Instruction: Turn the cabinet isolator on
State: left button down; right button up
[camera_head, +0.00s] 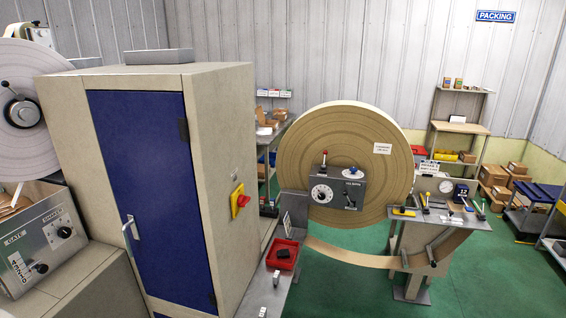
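The cabinet (222,140) is a tall beige box with a blue door (143,160), which is closed and has a pale handle on its left. The isolator (239,200) is on the cabinet's right side face, a red rotary knob on a yellow plate. The knob looks slightly tilted, but I cannot tell from here whether it is on or off. Neither of my grippers is in view.
A large paper roll (340,130) with a grey control box (338,191) stands right of the cabinet. A red tray (283,254) sits on a low bench beside it. A gate and shaker panel (45,240) is at left. Green floor (490,285) is open at lower right.

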aim_at(243, 200)
jog(key=i+l+u, duration=0.1)
jog(key=u, duration=0.35)
jog(key=i+l+u, duration=0.1)
jog(key=u, duration=0.35)
jog(key=i+l+u, duration=0.1)
jog(key=u, duration=0.3)
jog(key=l+u, duration=0.2)
jog(key=u, duration=0.25)
